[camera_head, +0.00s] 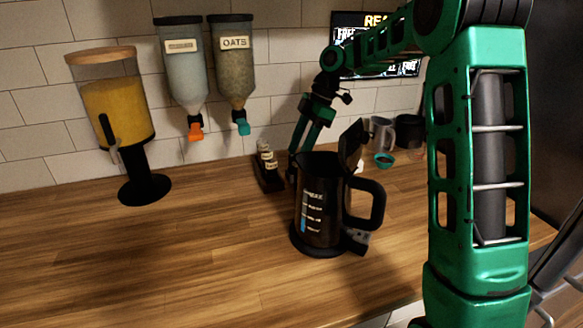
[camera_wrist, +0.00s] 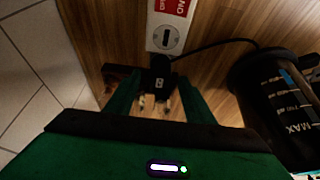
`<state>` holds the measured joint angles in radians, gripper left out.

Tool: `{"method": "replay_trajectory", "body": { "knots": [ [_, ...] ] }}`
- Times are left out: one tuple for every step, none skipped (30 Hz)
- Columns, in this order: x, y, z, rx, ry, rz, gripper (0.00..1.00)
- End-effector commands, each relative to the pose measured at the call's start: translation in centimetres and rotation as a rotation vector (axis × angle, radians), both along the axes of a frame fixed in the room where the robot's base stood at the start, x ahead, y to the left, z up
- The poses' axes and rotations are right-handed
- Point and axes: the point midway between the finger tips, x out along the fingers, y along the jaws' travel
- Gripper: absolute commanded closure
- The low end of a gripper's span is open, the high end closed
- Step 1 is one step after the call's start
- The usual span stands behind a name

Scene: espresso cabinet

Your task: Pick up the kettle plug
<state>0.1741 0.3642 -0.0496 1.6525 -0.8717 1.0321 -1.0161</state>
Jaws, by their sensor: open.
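The black kettle plug (camera_wrist: 159,76) shows in the wrist view, with its metal prongs toward my gripper's palm. A black cord runs from it to the right, toward the kettle. My gripper (camera_wrist: 160,98) is open, with one green finger on each side of the plug; I cannot tell whether they touch it. In the head view my gripper (camera_head: 302,150) points down just behind the kettle, and the plug cannot be made out there. The black kettle (camera_head: 318,205) stands upright on the counter with its lid raised; it also shows in the wrist view (camera_wrist: 285,112).
A grey block with a round slotted face and a red label (camera_wrist: 167,38) lies beside the plug. A small dark stand (camera_head: 268,178) is left of my gripper. Dispensers (camera_head: 115,110) line the wall at left. Mugs (camera_head: 381,135) stand behind right. The left front counter (camera_head: 150,260) is clear.

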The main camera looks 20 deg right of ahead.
Motion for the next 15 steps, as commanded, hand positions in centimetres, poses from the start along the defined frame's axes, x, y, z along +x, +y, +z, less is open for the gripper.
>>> {"method": "replay_trajectory", "body": {
  "knots": [
    [0.0, 0.5, -0.8, 0.0, 0.004, 0.001, 0.51],
    [0.1, 0.7, -1.1, 0.0, 0.004, 0.002, 0.51],
    [0.1, 0.9, -1.6, 0.0, 0.004, 0.002, 0.51],
    [0.1, 1.0, -2.0, 0.001, 0.004, 0.002, 0.51],
    [0.1, 1.1, -2.3, 0.001, 0.004, 0.001, 0.51],
    [0.1, 1.2, -2.6, 0.0, 0.003, 0.0, 0.51],
    [0.1, 1.3, -2.7, 0.0, 0.002, 0.0, 0.51],
    [0.1, 1.4, -2.9, 0.0, 0.001, -0.001, 0.51],
    [0.2, 1.4, -3.0, 0.0, 0.001, 0.0, 0.51],
    [0.2, 1.4, -3.1, 0.0, 0.0, 0.0, 0.51],
    [0.2, 1.4, -3.1, -0.001, 0.0, 0.0, 0.51],
    [0.2, 1.4, -3.1, 0.0, 0.0, 0.0, 0.51],
    [0.2, 1.4, -3.1, 0.0, 0.0, -0.001, 0.51],
    [0.2, 1.4, -3.1, 0.0, 0.0, -0.001, 0.51],
    [0.2, 1.4, -3.1, 0.0, 0.0, -0.001, 0.51]
  ]
}}
